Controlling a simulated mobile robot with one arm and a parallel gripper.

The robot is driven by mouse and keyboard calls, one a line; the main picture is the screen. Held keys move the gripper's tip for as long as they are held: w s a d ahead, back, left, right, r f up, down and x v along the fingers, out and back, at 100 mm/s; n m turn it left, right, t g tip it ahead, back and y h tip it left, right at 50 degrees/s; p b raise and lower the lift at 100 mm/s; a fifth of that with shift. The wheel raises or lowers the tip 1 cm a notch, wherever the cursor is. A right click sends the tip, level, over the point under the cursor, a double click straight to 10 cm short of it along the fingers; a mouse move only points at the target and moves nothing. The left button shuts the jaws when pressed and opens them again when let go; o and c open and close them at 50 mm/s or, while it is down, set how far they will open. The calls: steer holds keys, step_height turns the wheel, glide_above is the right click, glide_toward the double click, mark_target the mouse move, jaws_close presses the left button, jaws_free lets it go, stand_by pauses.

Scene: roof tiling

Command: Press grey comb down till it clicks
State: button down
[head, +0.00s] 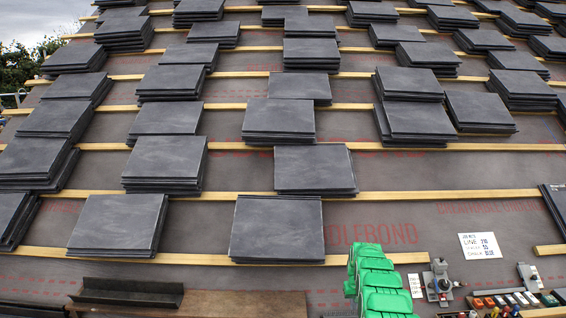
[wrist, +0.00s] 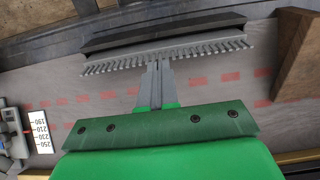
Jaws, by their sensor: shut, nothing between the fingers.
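The grey comb (wrist: 130,61), a long strip with a row of teeth along its lower edge, lies across the upper middle of the wrist view. A dark strip (wrist: 160,36) runs along its far side. My gripper (wrist: 156,68) is shut and empty, its grey fingertips at the middle of the comb's toothed edge. The tips overlap the teeth in the picture; I cannot tell whether they touch or how far down the comb sits. In the head view my green arm (head: 378,285) reaches out at the bottom, and the comb is not visible there.
A brown wooden block (wrist: 297,58) stands right of the comb in the wrist view. A numbered card (wrist: 39,132) and a grey tool lie at left. In the head view, slate stacks (head: 278,228) rest along the battens, and a dark trough (head: 127,292) lies at lower left.

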steer(key=shift+f, duration=0.9)
stand_by(1.0)
steer(key=shift+r, duration=0.1)
stand_by(0.4)
steer(key=shift+w+r, duration=0.1)
steer(key=shift+r, duration=0.9)
step_height(320, 180, up, 7)
stand_by(0.4)
